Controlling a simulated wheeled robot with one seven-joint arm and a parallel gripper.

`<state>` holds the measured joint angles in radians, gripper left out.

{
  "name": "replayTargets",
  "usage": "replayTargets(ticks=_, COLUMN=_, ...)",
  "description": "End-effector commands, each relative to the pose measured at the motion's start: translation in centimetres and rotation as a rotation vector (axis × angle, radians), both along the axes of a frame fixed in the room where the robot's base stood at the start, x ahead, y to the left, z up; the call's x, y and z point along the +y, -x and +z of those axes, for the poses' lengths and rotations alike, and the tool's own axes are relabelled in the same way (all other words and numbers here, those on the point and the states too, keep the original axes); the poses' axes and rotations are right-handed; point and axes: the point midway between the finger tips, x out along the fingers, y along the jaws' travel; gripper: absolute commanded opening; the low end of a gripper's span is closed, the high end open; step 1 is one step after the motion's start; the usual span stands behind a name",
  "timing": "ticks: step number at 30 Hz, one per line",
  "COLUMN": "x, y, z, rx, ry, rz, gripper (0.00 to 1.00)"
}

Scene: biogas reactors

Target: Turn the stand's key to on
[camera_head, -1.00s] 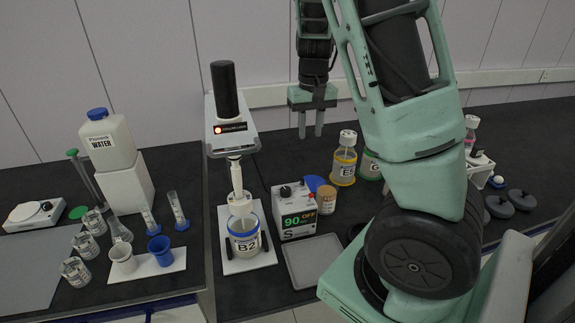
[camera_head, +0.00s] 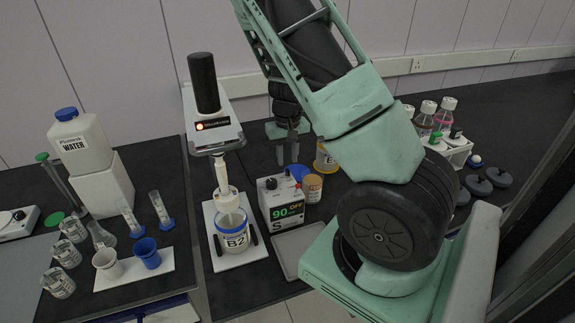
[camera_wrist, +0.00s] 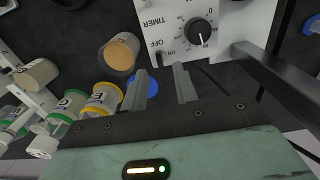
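A white control box (camera_head: 283,207) stands right of the mixer stand, with a green "90 OFF" display and an "S" on its front. My gripper (camera_head: 288,157) is above and behind the box. In the wrist view my gripper (camera_wrist: 162,85) is open and empty, fingertips close to the OFF/ON side, with no clear contact.
The mixer stand (camera_head: 213,137) holds jar B2 (camera_head: 232,235) left of the box. An orange-lidded jar (camera_head: 312,188), a blue item (camera_head: 298,172) and a yellow-banded bottle (camera_head: 325,162) stand close right of it. A grey tray (camera_head: 284,262) lies in front.

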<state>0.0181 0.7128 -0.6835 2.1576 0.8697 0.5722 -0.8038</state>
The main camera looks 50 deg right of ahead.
Motion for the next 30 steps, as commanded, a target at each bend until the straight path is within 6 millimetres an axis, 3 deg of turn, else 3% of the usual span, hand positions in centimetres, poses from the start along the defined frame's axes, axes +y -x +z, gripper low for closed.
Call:
replayTargets(ticks=7, x=0.0, y=0.0, z=-3.2, rx=0.001, ry=0.0, rz=0.0, gripper=0.29)
replayTargets(ticks=18, x=0.0, y=0.0, z=-3.8, rx=-0.001, ry=0.001, rz=0.0, gripper=0.29)
replayTargets(ticks=19, x=0.0, y=0.0, z=-3.8, rx=-0.001, ry=0.001, rz=0.0, gripper=0.26)
replayTargets(ticks=22, x=0.0, y=0.0, z=-3.8, rx=-0.001, ry=0.001, rz=0.0, gripper=0.0)
replayTargets(ticks=30, x=0.0, y=0.0, z=-3.7, rx=-0.001, ry=0.001, rz=-0.006, gripper=0.0)
